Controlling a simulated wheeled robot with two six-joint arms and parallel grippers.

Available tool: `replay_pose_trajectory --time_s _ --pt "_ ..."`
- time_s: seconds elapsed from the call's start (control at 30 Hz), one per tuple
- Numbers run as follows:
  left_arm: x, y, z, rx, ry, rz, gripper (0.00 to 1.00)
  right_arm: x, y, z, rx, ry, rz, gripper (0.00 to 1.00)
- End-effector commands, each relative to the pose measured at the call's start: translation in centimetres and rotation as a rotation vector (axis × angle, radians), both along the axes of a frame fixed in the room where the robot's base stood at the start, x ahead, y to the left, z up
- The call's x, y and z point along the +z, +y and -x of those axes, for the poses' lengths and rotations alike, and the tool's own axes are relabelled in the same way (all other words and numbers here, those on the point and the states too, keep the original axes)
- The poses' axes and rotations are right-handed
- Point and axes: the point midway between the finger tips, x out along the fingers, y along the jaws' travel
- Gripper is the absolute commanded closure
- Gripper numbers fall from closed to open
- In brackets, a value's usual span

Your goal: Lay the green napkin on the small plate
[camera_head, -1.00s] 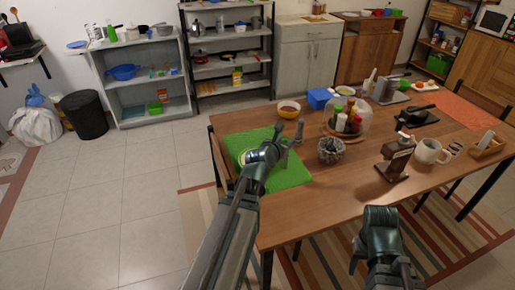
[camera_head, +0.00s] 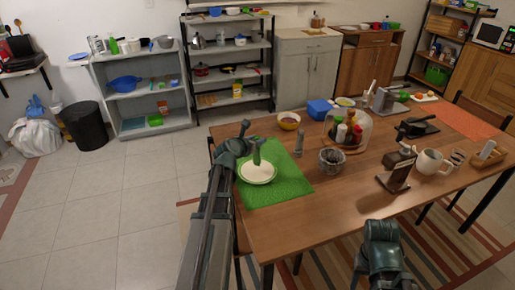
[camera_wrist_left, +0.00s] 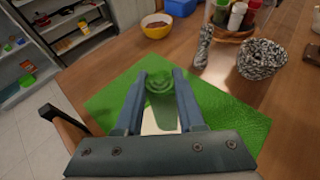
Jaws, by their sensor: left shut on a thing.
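My left gripper (camera_head: 254,144) is shut on the green napkin (camera_head: 257,155), which hangs down from the fingers as a narrow strip. It also shows between the fingers in the left wrist view (camera_wrist_left: 160,86). In the left wrist view the plate (camera_wrist_left: 150,124) is mostly hidden by the gripper. My right arm shows at the bottom, but its fingers cannot be made out.
A grey shaker (camera_head: 299,142) stands beside the placemat. A yellow bowl (camera_head: 289,121), a glass dome with spice jars (camera_head: 347,130) and a patterned pot (camera_head: 331,160) stand to its right. A chair (camera_wrist_left: 62,122) is at the table's left edge.

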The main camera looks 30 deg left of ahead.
Motion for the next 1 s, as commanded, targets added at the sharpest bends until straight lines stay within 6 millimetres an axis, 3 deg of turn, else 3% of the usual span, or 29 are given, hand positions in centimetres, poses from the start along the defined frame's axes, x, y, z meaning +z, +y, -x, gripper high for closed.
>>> replay_pose_trajectory --time_s 0.03,0.2,0.63,0.67,0.7,0.83,1.0 --pt "-1.5 -0.2 0.0 -0.002 0.001 0.001 1.00 -1.5 0.0 0.0 0.000 0.000 0.000 0.50" --pt "-3.5 -0.2 0.0 -0.002 0.001 0.001 1.00 -3.5 0.0 0.0 0.000 0.000 0.000 0.50" --pt "-3.8 -0.2 0.0 -0.002 0.001 0.001 1.00 -3.8 0.0 0.0 0.000 0.000 0.000 0.50" --pt "-3.7 -0.2 0.0 -0.002 0.001 0.001 0.60 -3.7 0.0 0.0 0.000 0.000 0.000 0.50" --pt "-3.6 -0.2 0.0 -0.002 0.001 0.001 0.53 -3.6 0.0 0.0 0.000 0.000 0.000 0.50" --pt "-3.6 -0.2 0.0 -0.002 0.001 0.001 0.32 -3.6 0.0 0.0 0.000 0.000 0.000 0.50" --pt "-3.6 -0.2 0.0 -0.002 0.001 0.001 0.32 -3.6 0.0 0.0 0.000 0.000 0.000 0.50"
